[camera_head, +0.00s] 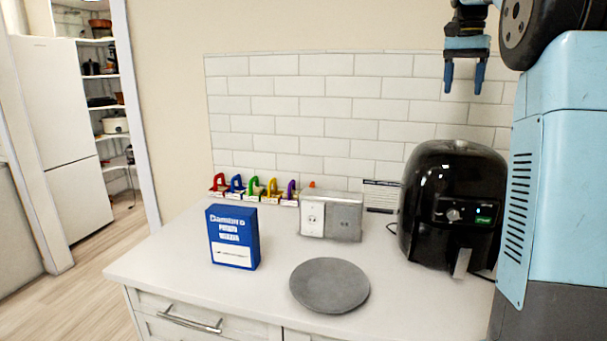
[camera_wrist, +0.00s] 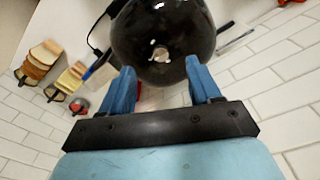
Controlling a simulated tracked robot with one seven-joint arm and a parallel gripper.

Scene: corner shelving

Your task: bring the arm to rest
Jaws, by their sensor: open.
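My gripper (camera_head: 464,77) hangs at the upper right of the head view, in front of the tiled wall. Its two blue fingers point down and are apart, with nothing between them. It is high above the counter (camera_head: 185,285) and above the black air fryer (camera_head: 452,180). In the wrist view, the open fingers of my gripper (camera_wrist: 162,88) show with the air fryer (camera_wrist: 160,35) beyond them. My light-blue arm and body fill the right edge of the head view.
A blue box (camera_head: 233,238), a grey round plate (camera_head: 330,286) and a metal outlet box (camera_head: 331,216) stand on the counter. Several coloured clamp-like items (camera_head: 254,188) line the wall. A doorway at left opens on shelves and a white fridge (camera_head: 58,120).

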